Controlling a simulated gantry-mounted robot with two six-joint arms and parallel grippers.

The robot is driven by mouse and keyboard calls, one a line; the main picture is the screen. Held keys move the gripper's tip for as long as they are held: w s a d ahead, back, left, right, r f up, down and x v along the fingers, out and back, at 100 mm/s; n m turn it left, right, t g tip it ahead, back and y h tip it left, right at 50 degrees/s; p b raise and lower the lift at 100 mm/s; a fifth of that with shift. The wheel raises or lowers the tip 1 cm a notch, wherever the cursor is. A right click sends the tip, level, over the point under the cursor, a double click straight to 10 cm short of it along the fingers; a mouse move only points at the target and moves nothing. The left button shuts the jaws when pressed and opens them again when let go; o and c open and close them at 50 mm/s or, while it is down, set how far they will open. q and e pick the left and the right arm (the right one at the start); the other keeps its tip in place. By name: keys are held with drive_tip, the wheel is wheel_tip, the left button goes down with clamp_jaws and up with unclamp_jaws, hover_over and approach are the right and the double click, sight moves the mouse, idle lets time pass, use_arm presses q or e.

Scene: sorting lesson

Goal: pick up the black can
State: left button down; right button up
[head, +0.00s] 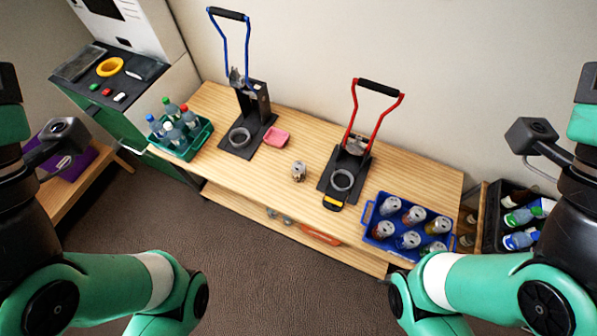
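No can is plainly black at this size. A single small can (299,171) with a silvery top and mottled grey-brown side stands upright on the wooden table between the two presses. Several more cans stand upright in a blue crate (368,212) at the table's right end. Their tops are silvery and their sides are partly hidden, with red, yellow and greyish tints. I cannot tell which one is the black can. My two green and black arms show at the left and right edges, away from the table's cans. Neither gripper's fingers are in view.
A blue-handled press (250,113) and a red-handled press (352,160) stand on the table (225,185). A pink tray (276,136) lies beside the blue one. A green crate (204,141) of bottles is at the left end. A black crate (490,225) with bottles is far right.

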use_arm(q)
unclamp_jaws()
idle(0.5)
